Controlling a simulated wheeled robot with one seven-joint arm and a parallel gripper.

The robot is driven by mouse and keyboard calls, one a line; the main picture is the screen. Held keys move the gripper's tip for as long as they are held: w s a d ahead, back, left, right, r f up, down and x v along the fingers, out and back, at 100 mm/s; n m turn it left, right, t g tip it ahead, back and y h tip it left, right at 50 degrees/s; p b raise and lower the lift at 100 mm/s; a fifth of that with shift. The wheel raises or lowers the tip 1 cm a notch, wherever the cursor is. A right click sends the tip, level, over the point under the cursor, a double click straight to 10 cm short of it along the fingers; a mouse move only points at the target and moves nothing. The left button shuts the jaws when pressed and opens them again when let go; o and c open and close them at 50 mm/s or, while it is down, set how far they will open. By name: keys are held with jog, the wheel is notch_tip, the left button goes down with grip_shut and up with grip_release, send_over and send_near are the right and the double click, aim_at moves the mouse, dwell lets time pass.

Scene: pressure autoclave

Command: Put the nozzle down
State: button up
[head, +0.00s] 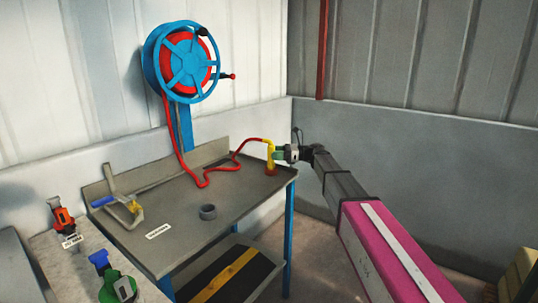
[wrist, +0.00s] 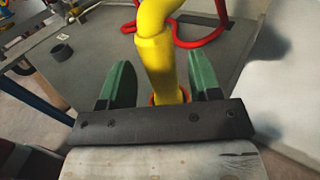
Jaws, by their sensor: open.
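The yellow nozzle (head: 270,152) stands upright at the right end of the grey bench top (head: 165,220), its red lower end at the surface. A red hose (head: 205,178) runs from its top across the bench. In the wrist view the yellow nozzle (wrist: 157,55) rises between the two green fingers of my gripper (wrist: 160,85). The fingers are open, with a gap on both sides of the nozzle. In the head view my gripper (head: 281,154) is beside the nozzle at its right. The nozzle's foot is partly hidden behind the gripper's dark bar.
A blue hose reel (head: 182,62) hangs on the wall above the bench. A grey ring (head: 208,212) and a metal bracket tool (head: 124,205) lie on the bench. A side counter (head: 75,262) at lower left carries orange and green tools. The bench middle is mostly clear.

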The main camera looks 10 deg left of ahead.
jog(key=v, duration=0.8)
jog(key=shift+d, duration=0.15)
